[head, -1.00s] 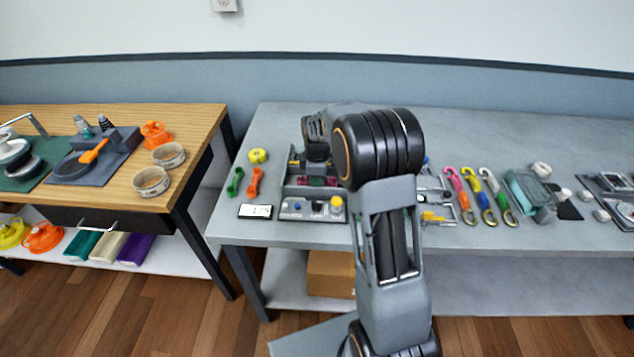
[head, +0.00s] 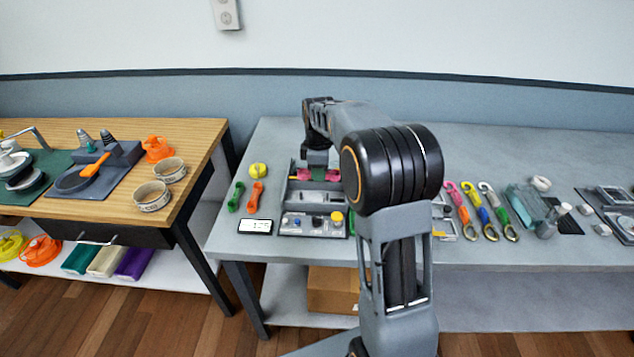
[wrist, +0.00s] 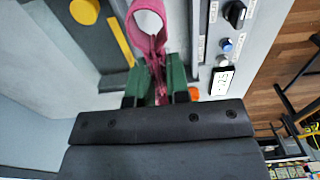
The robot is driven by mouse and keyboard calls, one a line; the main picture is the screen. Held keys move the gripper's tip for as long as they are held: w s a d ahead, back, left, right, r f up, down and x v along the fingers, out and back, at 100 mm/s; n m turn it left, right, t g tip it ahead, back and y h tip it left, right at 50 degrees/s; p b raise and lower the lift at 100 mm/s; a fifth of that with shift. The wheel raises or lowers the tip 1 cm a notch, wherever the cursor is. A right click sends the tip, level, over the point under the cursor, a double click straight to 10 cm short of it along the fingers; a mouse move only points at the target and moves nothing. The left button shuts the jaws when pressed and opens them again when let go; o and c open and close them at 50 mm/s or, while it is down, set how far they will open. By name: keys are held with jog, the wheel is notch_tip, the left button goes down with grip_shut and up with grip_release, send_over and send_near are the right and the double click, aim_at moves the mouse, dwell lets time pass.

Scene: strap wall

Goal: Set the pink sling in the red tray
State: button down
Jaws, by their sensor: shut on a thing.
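My gripper (wrist: 158,82) shows in the wrist view with its two green fingers shut on the pink sling (wrist: 150,18). The sling's strap runs up from between the fingers to a wide pink loop. In the head view the sling (head: 324,175) is a small pink patch just below my gripper, over the grey rig on the right table. My arm hides part of this area, and the fingertips are hard to make out there. I cannot make out a red tray in either view.
The grey rig's panel (head: 312,225) has knobs, with a white display (head: 256,227) beside it. Green and orange pieces and a yellow roll (head: 258,171) lie to its left. Several coloured hooked straps (head: 482,208) lie right of my arm. The table's back strip is clear.

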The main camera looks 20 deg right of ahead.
jog(key=shift+m, duration=0.9)
jog(key=d+p, duration=0.1)
jog(key=d, duration=0.1)
jog(key=s+d+r+p, duration=0.1)
jog(key=d, duration=0.2)
jog(key=d+r+p, duration=0.1)
jog(key=d+p, duration=0.1)
jog(key=d, duration=0.1)
jog(key=shift+s, duration=0.35)
jog(key=shift+n, duration=0.5)
jog(key=d+f+p, duration=0.1)
jog(key=d, duration=0.2)
jog(key=s+d+f+p, duration=0.1)
jog(key=d, duration=0.1)
jog(key=s+d+f+p, duration=0.1)
jog(key=d+f, duration=0.1)
jog(key=d, duration=0.1)
jog(key=shift+s+d+f, duration=0.1)
jog(key=shift+d, duration=0.2)
jog(key=shift+w+f+n, duration=0.1)
jog(key=shift+w+n, duration=0.15)
jog(key=shift+n, duration=0.15)
jog(key=shift+f+b, duration=1.95)
jog(key=shift+f, duration=0.9)
jog(key=shift+f, duration=0.15)
jog(key=c, duration=0.6)
grip_release()
